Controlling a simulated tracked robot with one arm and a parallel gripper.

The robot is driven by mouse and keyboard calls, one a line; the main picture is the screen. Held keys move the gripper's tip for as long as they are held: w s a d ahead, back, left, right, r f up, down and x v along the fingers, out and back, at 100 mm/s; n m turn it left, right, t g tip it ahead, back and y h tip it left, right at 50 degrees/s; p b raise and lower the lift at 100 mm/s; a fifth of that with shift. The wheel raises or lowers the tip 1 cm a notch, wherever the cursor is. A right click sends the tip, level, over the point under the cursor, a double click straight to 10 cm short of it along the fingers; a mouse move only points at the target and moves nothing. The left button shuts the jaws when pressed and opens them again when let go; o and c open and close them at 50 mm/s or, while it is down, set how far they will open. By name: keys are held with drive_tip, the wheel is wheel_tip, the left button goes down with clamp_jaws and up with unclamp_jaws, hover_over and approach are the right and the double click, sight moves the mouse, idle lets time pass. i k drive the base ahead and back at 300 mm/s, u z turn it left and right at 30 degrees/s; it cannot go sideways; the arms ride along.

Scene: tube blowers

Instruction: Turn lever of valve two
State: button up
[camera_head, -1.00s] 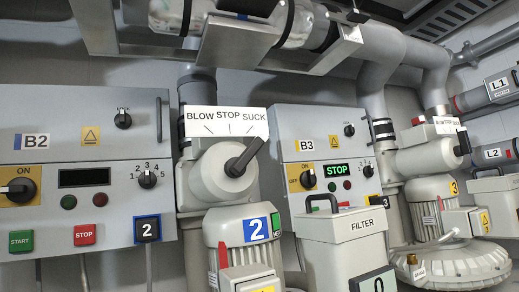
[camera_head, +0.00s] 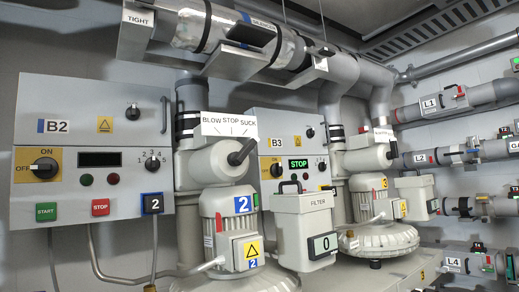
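Valve two (camera_head: 207,164) is a round grey housing above the blower motor marked 2 (camera_head: 228,222). Its black lever (camera_head: 242,152) points up and to the right, toward the SUCK end of the BLOW STOP SUCK label (camera_head: 229,125). The lever stands clear, with nothing touching it. My gripper does not show in this view, so its state is hidden.
Control box B2 (camera_head: 70,180) is left of the valve, box B3 (camera_head: 268,128) right of it. A FILTER box (camera_head: 305,222) and the blower marked 3 (camera_head: 378,203) stand further right. A large pipe (camera_head: 215,30) runs overhead. Labelled pipes line the right wall.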

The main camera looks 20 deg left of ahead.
sight(235, 159)
drive_tip(key=u, duration=0.2)
drive_tip(key=i, duration=0.9)
drive_tip(key=z, duration=0.1)
